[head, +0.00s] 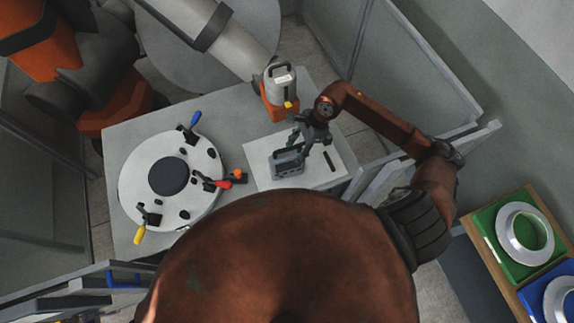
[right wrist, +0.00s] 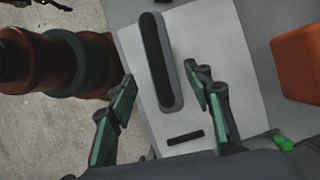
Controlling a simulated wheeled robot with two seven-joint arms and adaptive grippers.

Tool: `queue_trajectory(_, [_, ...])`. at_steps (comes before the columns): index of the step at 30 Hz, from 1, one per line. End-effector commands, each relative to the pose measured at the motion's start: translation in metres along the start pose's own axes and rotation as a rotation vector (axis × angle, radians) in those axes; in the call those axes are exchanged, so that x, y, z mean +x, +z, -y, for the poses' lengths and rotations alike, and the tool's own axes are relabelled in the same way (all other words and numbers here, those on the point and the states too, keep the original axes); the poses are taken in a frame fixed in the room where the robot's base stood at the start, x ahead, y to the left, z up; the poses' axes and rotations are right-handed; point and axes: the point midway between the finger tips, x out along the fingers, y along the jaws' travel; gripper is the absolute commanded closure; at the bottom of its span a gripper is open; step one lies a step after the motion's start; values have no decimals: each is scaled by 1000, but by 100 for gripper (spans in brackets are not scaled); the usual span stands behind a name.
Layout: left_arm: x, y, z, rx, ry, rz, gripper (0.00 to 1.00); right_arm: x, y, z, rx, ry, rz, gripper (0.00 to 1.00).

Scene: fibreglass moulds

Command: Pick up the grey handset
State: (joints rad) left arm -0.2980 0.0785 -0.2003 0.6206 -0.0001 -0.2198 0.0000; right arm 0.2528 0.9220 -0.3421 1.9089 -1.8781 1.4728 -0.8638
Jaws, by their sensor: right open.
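The grey handset (head: 287,163), with a dark handle along its top, sits on a pale sheet (head: 262,180) on the table. In the right wrist view the handset (right wrist: 158,62) shows as a long dark bar on a grey body, beyond the fingertips and roughly between their lines. My right gripper (head: 301,139) is open and empty above the handset's far right side; its green-padded fingers show in the right wrist view (right wrist: 162,82). It partly hides the handset in the head view. I cannot tell the exact gap. My left gripper is not in view.
A small black bar (head: 330,161) lies on the sheet to the right. A grey device on an orange base (head: 276,111) stands behind. A round white plate with coloured-handled clamps (head: 140,185) is at left. Trays with white rings (head: 494,235) are at far right.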

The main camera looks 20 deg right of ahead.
Motion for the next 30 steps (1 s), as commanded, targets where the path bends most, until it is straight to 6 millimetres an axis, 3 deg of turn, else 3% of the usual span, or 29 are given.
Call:
queue_trajectory(6, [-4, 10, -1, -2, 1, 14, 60, 18, 0, 0, 4, 3, 3, 54])
queue_trajectory(21, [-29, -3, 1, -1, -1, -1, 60, 76, -6, 2, 7, 0, 4, 54])
queue_trajectory(30, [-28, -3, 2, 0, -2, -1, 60, 79, -7, 2, 5, -1, 3, 56])
